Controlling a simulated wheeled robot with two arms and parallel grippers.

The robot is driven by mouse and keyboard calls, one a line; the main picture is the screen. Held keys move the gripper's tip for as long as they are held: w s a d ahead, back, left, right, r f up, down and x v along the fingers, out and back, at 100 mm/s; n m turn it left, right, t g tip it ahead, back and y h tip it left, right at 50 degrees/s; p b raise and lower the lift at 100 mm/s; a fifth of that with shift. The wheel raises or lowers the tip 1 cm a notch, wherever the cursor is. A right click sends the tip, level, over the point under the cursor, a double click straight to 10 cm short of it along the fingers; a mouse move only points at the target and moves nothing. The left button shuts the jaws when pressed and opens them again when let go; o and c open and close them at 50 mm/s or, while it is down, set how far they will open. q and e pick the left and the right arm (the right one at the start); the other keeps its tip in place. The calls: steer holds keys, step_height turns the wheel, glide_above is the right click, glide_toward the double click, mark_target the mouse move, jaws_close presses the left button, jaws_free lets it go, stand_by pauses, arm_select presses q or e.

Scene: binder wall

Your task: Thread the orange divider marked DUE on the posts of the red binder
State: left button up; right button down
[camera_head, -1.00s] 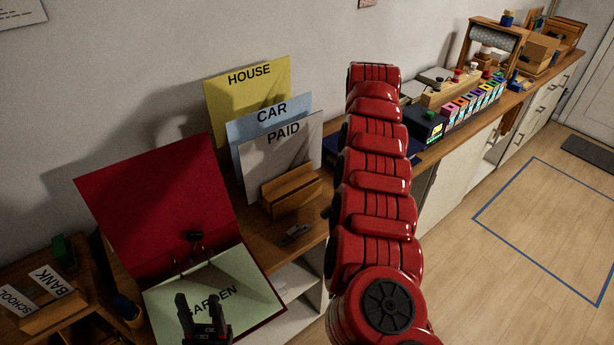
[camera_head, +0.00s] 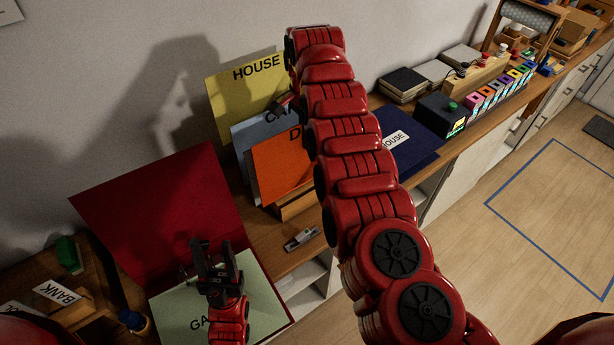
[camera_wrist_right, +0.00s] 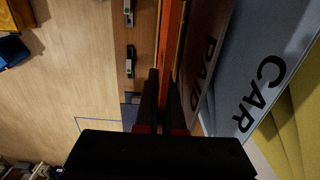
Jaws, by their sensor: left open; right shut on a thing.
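The orange divider (camera_head: 275,168) stands at the front of the wooden rack (camera_head: 298,205), in front of the grey PAID sheet; only its letter D shows beside my arm. My right gripper (camera_wrist_right: 165,75) is shut on the orange divider's edge; in the head view the arm mostly hides this gripper. The red binder (camera_head: 160,210) lies open with its cover raised and a mint GARDEN sheet (camera_head: 262,285) inside. My left gripper (camera_head: 212,255) is open and empty above that sheet, by the posts, which it largely hides.
A blue CAR sheet (camera_head: 250,130) and yellow HOUSE sheet (camera_head: 232,88) stand behind. A navy binder (camera_head: 415,140) lies to the right. A small metal part (camera_head: 302,239) lies near the front edge. A BANK card (camera_head: 58,293) is at left.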

glide_above(306, 170)
steer(key=f, duration=0.5)
steer(key=shift+w, duration=0.35)
step_height(306, 170, down, 5)
steer(key=shift+s+d+b, duration=0.1)
steer(key=shift+s+b, duration=0.05)
steer(key=shift+b, duration=0.55)
steer(key=shift+f, duration=0.2)
steer(key=shift+f+b, duration=0.3)
steer(key=shift+b, duration=0.05)
steer(key=c, duration=1)
jaws_free()
steer(key=shift+r, duration=0.1)
